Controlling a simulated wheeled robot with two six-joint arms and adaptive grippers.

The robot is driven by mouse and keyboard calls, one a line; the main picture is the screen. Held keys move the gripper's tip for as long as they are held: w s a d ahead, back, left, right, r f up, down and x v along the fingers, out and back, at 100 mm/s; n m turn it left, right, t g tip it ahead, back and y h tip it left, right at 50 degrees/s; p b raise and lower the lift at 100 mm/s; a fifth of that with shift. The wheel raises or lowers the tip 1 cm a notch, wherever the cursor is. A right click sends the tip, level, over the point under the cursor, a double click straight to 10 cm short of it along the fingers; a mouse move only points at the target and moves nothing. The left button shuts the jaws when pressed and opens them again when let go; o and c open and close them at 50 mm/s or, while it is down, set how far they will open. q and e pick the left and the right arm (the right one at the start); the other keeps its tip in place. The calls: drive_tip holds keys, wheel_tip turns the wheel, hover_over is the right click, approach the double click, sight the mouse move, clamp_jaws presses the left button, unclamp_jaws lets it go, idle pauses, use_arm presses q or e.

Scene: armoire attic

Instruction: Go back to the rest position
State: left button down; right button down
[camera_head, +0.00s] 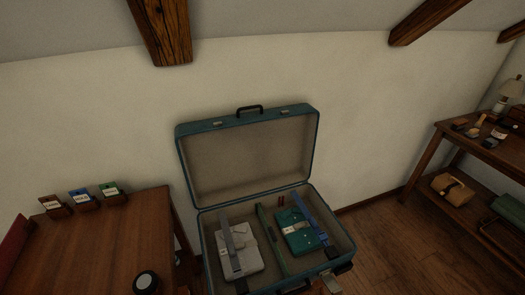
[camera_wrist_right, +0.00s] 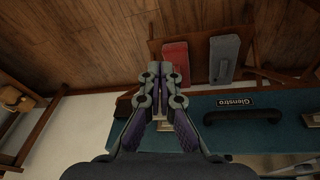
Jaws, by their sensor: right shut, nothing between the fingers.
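My right gripper (camera_wrist_right: 160,70) shows in the right wrist view, its fingertips together and nothing between them. It is in front of the teal side of the suitcase (camera_wrist_right: 240,140), which bears a "Glenstro" label; how far apart they are I cannot tell. In the head view the teal suitcase (camera_head: 222,126) stands open, lid up against the wall side. I do not clearly see either gripper in the head view.
A wooden table (camera_head: 100,235) stands at left, with several small labelled holders and a round dark object (camera_head: 146,283). A wooden shelf (camera_head: 440,150) at right holds small items and a tan bag (camera_head: 452,188). Floor (camera_head: 385,245) between suitcase and shelf looks clear.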

drive_tip(key=s+d+f+p, duration=0.25)
drive_tip(key=s+f, duration=0.45)
drive_tip(key=f, duration=0.5)
drive_tip(key=s+f+p, duration=0.1)
drive_tip(key=s+f, duration=0.2)
drive_tip(key=s, duration=0.4)
drive_tip(key=s+f+g+p, duration=0.1)
drive_tip(key=s+f+p, duration=0.1)
drive_tip(key=s+f, duration=0.2)
drive_tip(key=s, duration=0.3)
drive_tip(key=shift+s+a+f+g, duration=0.2)
drive_tip(key=shift+s+g, duration=0.1)
drive_tip(key=shift+s, duration=0.05)
drive_tip(key=shift+d, duration=0.1)
